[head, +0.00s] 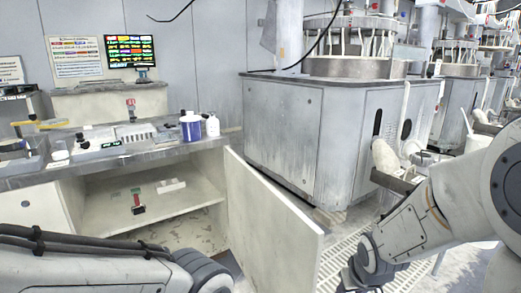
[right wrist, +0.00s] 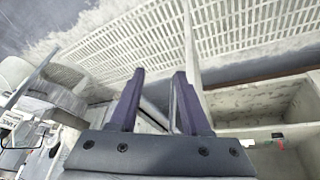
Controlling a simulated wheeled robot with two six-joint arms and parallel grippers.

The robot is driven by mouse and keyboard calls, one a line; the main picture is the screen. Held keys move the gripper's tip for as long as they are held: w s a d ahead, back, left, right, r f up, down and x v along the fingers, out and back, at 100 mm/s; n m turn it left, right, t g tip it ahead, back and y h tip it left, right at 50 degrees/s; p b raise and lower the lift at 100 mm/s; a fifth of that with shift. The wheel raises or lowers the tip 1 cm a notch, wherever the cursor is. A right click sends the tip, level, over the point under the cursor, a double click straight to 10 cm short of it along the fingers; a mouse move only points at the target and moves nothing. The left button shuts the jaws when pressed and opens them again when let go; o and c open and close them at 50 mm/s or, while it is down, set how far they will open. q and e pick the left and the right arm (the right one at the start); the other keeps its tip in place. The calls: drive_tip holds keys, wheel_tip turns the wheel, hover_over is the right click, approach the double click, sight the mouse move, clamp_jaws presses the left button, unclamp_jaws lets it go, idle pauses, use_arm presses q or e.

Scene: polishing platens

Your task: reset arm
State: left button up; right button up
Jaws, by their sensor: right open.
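My right arm comes in from the right in the head view. Its right gripper (head: 352,279) is low near the bottom edge, beside the open cabinet door (head: 270,220). In the right wrist view the right gripper's (right wrist: 160,82) two dark fingers stand apart with nothing between them. The thin door edge (right wrist: 190,35) shows just beyond the fingers; whether they touch cannot be told. My left arm lies across the bottom left of the head view; its gripper is out of the picture.
The open cabinet (head: 185,200) holds a red-topped tool (head: 138,202) and a white block (head: 171,185). The counter (head: 100,160) above carries a purple-and-white jar (head: 190,126) and a white bottle (head: 212,125). A grey polishing machine (head: 300,130) and white floor grating (head: 345,245) lie beyond the door.

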drive_tip(key=s+a+r+n+g+y+p, duration=0.1)
drive_tip(key=s+a+r+n+g, duration=0.15)
drive_tip(key=s+a, duration=0.65)
drive_tip(key=s+a+r+n+g, duration=0.2)
drive_tip(key=s+a+r+n, duration=0.2)
drive_tip(key=s+a, duration=0.55)
wheel_tip(320, 180, up, 38)
drive_tip(key=s+d+p, duration=0.1)
drive_tip(key=d+p, duration=0.1)
drive_tip(key=p, duration=3.6)
drive_tip(key=shift+s+d+f, duration=0.15)
drive_tip(key=shift+s+d, duration=0.25)
drive_tip(key=shift+d, duration=0.1)
